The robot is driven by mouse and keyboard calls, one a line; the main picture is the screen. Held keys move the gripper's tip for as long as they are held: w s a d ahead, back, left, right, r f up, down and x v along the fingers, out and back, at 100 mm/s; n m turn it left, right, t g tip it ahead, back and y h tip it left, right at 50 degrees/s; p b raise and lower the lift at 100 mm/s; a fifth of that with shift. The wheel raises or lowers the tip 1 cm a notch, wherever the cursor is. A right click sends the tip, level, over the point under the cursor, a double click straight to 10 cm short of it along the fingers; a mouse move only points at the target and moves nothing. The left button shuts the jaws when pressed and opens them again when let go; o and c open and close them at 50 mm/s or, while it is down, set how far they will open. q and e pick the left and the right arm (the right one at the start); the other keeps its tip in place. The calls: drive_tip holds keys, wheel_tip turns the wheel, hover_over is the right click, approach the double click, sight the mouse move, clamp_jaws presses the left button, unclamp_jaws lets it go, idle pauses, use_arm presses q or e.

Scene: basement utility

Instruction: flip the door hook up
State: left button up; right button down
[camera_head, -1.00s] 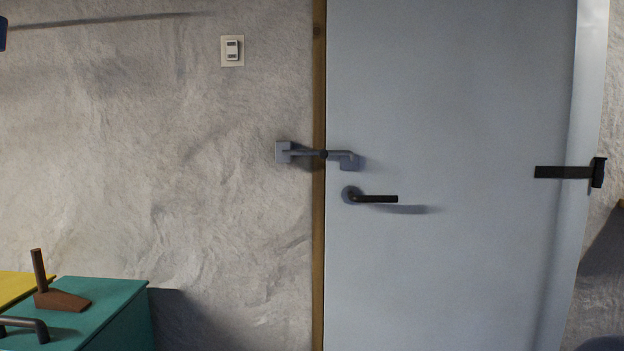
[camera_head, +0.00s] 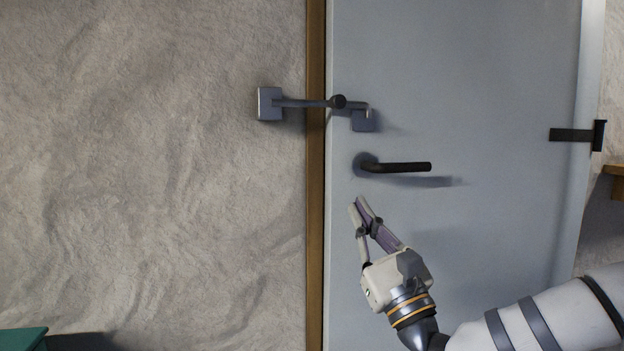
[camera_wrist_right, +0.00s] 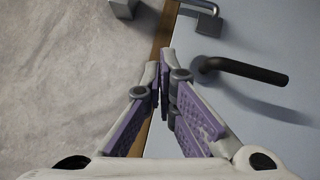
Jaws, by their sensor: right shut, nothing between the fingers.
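My right gripper (camera_head: 357,203) is shut and empty, below the dark door handle (camera_head: 400,167) and lower than the hook, pointing up. My left gripper is out of view.
The door handle sticks out between my right gripper and the catch, and also shows in the right wrist view (camera_wrist_right: 245,71). A wooden frame strip (camera_head: 316,220) borders the door. A green cabinet corner (camera_head: 22,341) is at lower left. The rough wall is clear.

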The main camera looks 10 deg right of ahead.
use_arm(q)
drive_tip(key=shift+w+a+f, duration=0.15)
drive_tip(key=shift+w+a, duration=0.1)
use_arm(e)
drive_tip(key=r, duration=0.1)
drive_tip(key=d+r+m+t, duration=0.1)
drive_tip(key=shift+r+h, duration=0.35)
drive_tip(key=shift+h, duration=0.05)
drive_tip(key=p, duration=0.1)
approach(340, 131)
wheel_tip(340, 131, up, 3)
drive_tip(key=a, duration=0.3)
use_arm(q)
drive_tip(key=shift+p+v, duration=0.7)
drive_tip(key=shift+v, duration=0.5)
use_arm(e)
wheel_tip(340, 131, up, 4)
drive_tip(key=shift+w+a+f, duration=0.1)
drive_tip(key=shift+w+a, duration=0.05)
drive_tip(key=shift+a, duration=0.05)
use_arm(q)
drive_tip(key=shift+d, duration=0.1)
use_arm(e)
drive_tip(key=shift+a, duration=0.1)
